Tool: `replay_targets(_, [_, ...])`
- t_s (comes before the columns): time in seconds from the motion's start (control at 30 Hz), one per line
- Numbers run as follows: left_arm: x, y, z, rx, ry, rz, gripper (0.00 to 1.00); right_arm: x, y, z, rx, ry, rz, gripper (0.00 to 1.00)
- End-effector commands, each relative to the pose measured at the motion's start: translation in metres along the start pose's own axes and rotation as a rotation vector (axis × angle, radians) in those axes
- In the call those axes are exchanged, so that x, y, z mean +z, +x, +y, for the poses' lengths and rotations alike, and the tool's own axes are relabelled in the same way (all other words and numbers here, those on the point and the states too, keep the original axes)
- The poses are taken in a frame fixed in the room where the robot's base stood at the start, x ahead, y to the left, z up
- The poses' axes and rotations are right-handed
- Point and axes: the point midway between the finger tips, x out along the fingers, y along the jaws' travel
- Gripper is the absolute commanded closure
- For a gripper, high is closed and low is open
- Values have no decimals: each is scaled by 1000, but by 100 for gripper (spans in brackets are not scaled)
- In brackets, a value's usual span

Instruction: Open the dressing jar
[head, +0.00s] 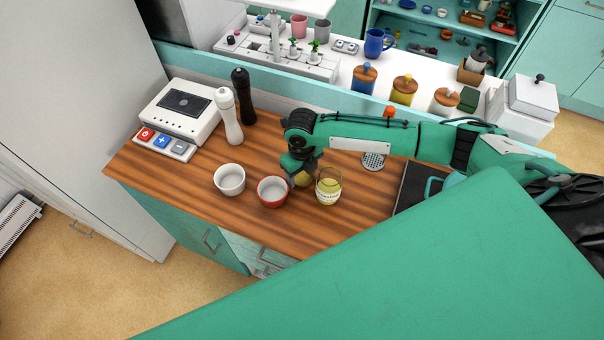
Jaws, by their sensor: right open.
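The dressing jar (329,188) is a clear glass jar with yellow contents and a pale label. It stands upright on the wooden counter, and its top looks uncovered. A small round olive-yellow thing (303,180) lies just left of the jar, partly hidden by my right gripper; it may be the lid, but I cannot tell. My right gripper (301,174) points down over this thing, left of the jar, with its jaws open. The fingertips are small and dark, and I cannot tell whether they touch it. My left gripper is not in view.
A red bowl (272,191) and a white bowl (230,179) stand close on the left. White (230,118) and black (243,97) mills and a white scale (181,110) are behind them. A dark tray (412,190) lies right. The front counter strip is clear.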

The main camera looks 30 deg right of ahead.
Motion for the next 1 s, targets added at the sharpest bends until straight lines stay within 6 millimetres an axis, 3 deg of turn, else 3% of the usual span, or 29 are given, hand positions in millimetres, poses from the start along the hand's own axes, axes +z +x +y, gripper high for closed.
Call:
replay_targets(0.3, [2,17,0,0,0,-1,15,1,-65,-1,-1,-1,-5,38])
replay_targets(0.5, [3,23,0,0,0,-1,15,1,-98,0,0,0,-2,38])
replay_targets(0.7, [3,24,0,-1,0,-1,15,0,-111,0,0,1,0,38])
replay_targets(1.0, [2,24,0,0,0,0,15,0,-112,0,0,0,1,38])
